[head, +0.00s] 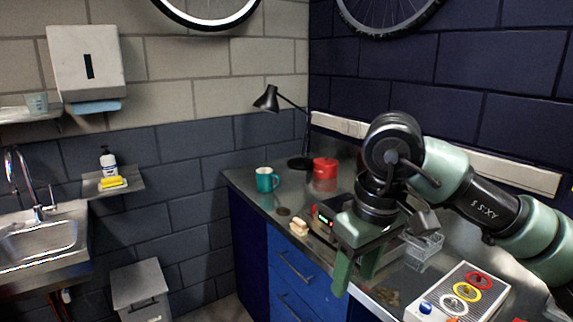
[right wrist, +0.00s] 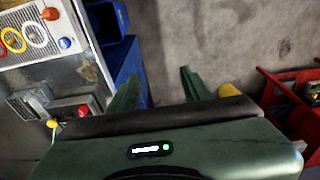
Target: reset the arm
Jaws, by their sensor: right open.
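My right arm reaches in from the right in the head view. Its gripper (head: 355,283) points down over the front edge of the workbench (head: 262,192), with its two green fingers apart and nothing between them. In the right wrist view the open fingers (right wrist: 157,88) have bare grey floor and part of the blue cabinet behind them. My left gripper is not in view. The gripper and wrist hide part of the bench top and a device with a lit display (head: 325,220).
A panel with coloured rings (head: 440,303) and a wire basket (head: 424,250) are near the gripper. A red rack (right wrist: 283,95) shows on the floor.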

